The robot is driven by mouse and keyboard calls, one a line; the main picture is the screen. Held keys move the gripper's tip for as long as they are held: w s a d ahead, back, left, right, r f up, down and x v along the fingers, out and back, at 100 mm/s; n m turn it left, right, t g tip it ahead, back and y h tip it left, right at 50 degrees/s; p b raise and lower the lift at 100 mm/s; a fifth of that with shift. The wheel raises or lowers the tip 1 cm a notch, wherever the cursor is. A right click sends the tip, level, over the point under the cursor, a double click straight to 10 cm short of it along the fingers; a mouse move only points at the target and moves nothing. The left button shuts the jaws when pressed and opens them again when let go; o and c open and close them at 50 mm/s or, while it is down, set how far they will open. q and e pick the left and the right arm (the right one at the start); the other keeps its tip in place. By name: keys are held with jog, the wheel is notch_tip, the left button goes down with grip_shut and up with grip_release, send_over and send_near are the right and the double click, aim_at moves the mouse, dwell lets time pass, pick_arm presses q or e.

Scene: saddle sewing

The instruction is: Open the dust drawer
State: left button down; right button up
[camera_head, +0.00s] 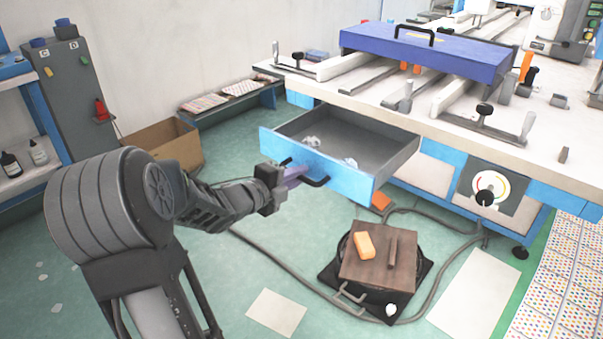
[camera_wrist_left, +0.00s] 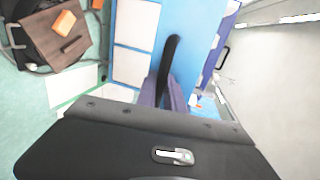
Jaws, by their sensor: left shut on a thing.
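The dust drawer (camera_head: 345,183) has a blue front and a grey inside. It is pulled out from under the white workbench top in the head view, with some pale scraps (camera_head: 312,141) inside. A black bar handle (camera_head: 318,181) runs along its front. My left gripper (camera_head: 294,175) is at the drawer front, its purple fingers shut on the handle. In the left wrist view the black handle (camera_wrist_left: 168,62) rises from between the purple fingers (camera_wrist_left: 167,95), against the blue front. My right gripper is in neither view.
A black stool-like stand with a brown board (camera_head: 378,262) and orange block (camera_head: 364,245) is on the floor below the drawer. Hoses (camera_head: 300,282) curve around it. A cardboard box (camera_head: 165,145) stands at left by the wall. The green floor between is mostly open.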

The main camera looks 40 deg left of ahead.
pick_arm(q)
jog(key=c, duration=1.5)
grip_release()
jog(key=shift+o, duration=0.2)
jog(key=shift+s, duration=0.1)
jog(key=p+v, duration=0.1)
jog(key=v, duration=0.6)
jog(key=shift+s, duration=0.35)
